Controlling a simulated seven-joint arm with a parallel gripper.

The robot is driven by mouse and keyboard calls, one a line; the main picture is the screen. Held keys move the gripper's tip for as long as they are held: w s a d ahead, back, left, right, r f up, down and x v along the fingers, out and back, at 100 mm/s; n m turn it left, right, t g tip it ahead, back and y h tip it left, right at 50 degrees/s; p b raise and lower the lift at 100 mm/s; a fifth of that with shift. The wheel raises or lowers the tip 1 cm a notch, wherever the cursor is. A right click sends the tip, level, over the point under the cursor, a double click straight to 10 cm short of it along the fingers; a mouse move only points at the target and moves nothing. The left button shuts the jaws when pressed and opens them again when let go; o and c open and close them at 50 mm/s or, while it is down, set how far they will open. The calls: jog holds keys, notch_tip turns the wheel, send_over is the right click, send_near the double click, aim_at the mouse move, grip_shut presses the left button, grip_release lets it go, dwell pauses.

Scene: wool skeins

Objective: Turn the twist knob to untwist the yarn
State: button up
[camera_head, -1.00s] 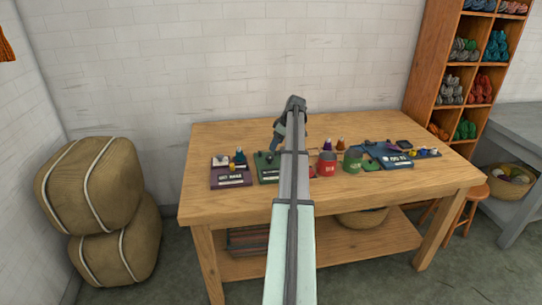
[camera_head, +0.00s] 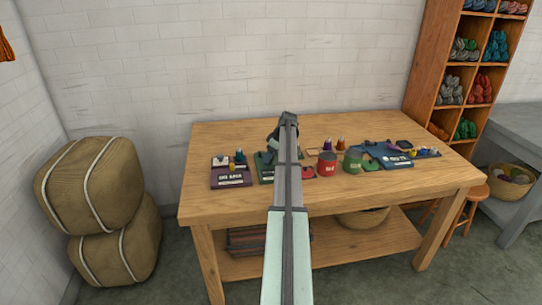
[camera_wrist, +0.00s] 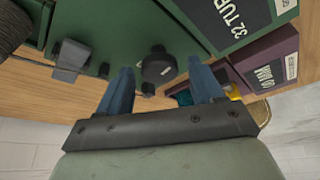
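A dark round twist knob (camera_wrist: 157,66) stands on the face of a green device in the wrist view. The device carries a black label panel (camera_wrist: 228,15) reading "32 TUR", cut off by the frame. In the head view, the green device (camera_head: 264,172) is on the table, partly behind my arm. My gripper (camera_wrist: 163,72) has two blue fingers spread apart in the wrist view. The knob shows between the fingertips, slightly beyond them, and I cannot tell whether either finger touches it.
A purple device (camera_head: 231,178) stands close left of the green one. The back of the wooden table (camera_head: 225,134) is clear.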

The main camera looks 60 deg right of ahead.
jog(key=c, duration=0.9)
jog(key=shift+a+m+h, duration=0.1)
jog(key=shift+m+h, duration=0.4)
jog(key=shift+m, duration=1)
jog(key=shift+c, duration=0.2)
jog(key=o, duration=1)
jog(key=shift+o, duration=0.2)
jog(key=v, duration=1.3)
jog(key=shift+s+r, duration=0.2)
jog(key=shift+r, duration=0.2)
